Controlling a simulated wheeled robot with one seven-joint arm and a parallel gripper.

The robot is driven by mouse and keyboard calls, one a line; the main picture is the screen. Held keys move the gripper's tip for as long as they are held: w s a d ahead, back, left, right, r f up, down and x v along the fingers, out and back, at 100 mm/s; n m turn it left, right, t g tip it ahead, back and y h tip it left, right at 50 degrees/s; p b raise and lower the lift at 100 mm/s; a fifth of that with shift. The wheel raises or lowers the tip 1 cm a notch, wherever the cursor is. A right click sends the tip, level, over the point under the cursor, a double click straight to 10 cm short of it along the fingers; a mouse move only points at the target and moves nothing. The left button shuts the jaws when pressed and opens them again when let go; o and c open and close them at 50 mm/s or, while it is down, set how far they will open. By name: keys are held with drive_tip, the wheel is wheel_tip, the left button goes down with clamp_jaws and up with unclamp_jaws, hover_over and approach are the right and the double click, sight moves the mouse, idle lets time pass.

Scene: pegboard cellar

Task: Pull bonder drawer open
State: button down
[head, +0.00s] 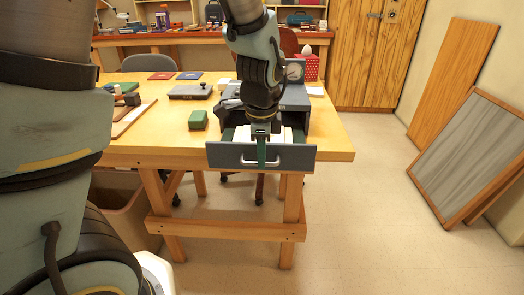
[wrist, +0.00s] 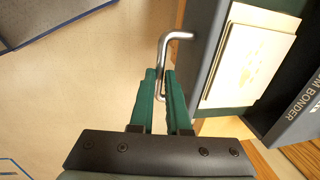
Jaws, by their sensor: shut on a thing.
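The bonder (head: 294,99) is a dark grey box near the right end of the wooden table, with part of its lettering showing in the wrist view (wrist: 300,112). Its drawer (head: 296,158) stands out past the table's front edge, with pale flat sheets (wrist: 248,58) inside. The drawer has a silver bar handle (head: 276,161), which also shows in the wrist view (wrist: 177,35). My gripper (head: 262,155) comes down from above in front of the drawer. Its green fingers (wrist: 160,80) are shut on the handle, one on each side of the bar.
The table (head: 180,157) carries a green block (head: 198,120), a grey flat case (head: 190,92) and a red dotted box (head: 308,68). A bin (head: 125,210) stands under its left side. Boards (head: 470,150) lean on the right wall. Floor in front is clear.

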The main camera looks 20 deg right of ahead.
drive_tip(key=shift+s+a, duration=0.1)
drive_tip(key=shift+s, duration=0.15)
drive_tip(key=c, duration=0.9)
unclamp_jaws()
drive_tip(key=shift+r, duration=0.1)
drive_tip(key=r, duration=0.3)
drive_tip(key=s+r, duration=0.1)
drive_tip(key=r, duration=0.6)
drive_tip(key=shift+s+a+r+b, duration=0.2)
drive_tip(key=shift+s+a+b, duration=0.15)
drive_tip(key=shift+a, duration=0.05)
